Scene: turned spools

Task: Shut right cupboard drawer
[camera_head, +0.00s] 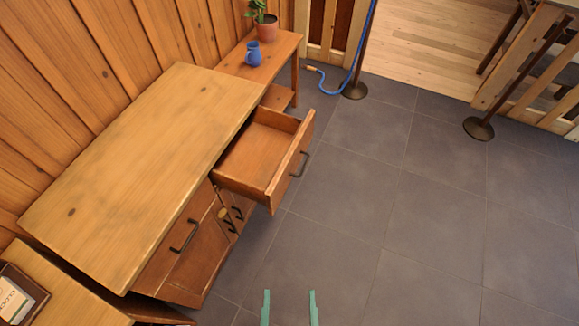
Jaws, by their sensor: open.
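The wooden cupboard (140,150) stands against the plank wall at the left. Its right drawer (254,158) is pulled well out over the floor and looks empty inside. The drawer front has a dark handle (300,164). The cupboard's other drawer, at the left with a dark handle (184,236), sits closed. My gripper (290,308) shows at the bottom edge as two teal fingertips, apart with nothing between them. It is in front of the cupboard, well apart from the open drawer. The rest of it is out of frame.
Cupboard doors with dark handles (232,218) are below the drawers. A side table (274,68) behind holds a blue jug (253,54) and a potted plant (266,27). Rope posts (479,128) stand at the back. The grey tiled floor (400,215) is clear.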

